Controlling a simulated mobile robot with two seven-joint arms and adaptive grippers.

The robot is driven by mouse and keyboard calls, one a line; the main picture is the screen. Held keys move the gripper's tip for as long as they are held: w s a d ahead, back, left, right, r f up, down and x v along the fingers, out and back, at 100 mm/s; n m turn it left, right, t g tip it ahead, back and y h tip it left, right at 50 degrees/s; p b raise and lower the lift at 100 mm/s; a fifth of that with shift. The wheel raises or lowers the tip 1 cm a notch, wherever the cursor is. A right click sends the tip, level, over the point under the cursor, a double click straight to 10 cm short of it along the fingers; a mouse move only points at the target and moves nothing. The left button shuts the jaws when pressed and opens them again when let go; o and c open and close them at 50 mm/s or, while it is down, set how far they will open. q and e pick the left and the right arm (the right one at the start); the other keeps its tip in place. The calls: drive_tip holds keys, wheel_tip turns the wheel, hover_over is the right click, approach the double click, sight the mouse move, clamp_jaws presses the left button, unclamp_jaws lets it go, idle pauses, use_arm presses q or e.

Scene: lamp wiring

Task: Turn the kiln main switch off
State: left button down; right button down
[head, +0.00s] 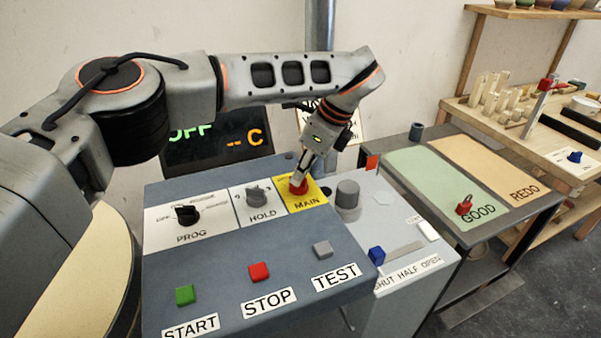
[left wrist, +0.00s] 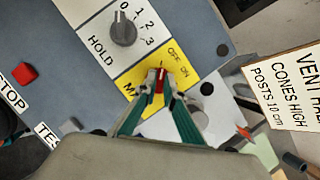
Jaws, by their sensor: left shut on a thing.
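The red MAIN switch (head: 298,190) sits on a yellow plate (head: 316,200) at the back right of the blue-grey control panel (head: 215,255). My left gripper (head: 300,178) reaches down from above with its fingertips on the knob. In the left wrist view, the fingers (left wrist: 158,82) are shut on either side of the red knob (left wrist: 160,79), near the OFF and ON marks. The fingers partly cover the knob, and I cannot tell for sure which mark it points to. My right gripper is in neither view.
The HOLD knob (head: 257,195) and PROG knob (head: 188,214) stand left of MAIN. Green (head: 185,294), red (head: 259,271) and grey (head: 322,249) buttons are nearer. A dark display (head: 215,145) behind reads OFF. A grey cylinder (head: 347,194) stands close right.

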use_arm(q)
drive_tip(key=shift+f, duration=0.1)
idle(0.3)
drive_tip(key=c, duration=2.1)
unclamp_jaws()
drive_tip(key=shift+c, duration=0.2)
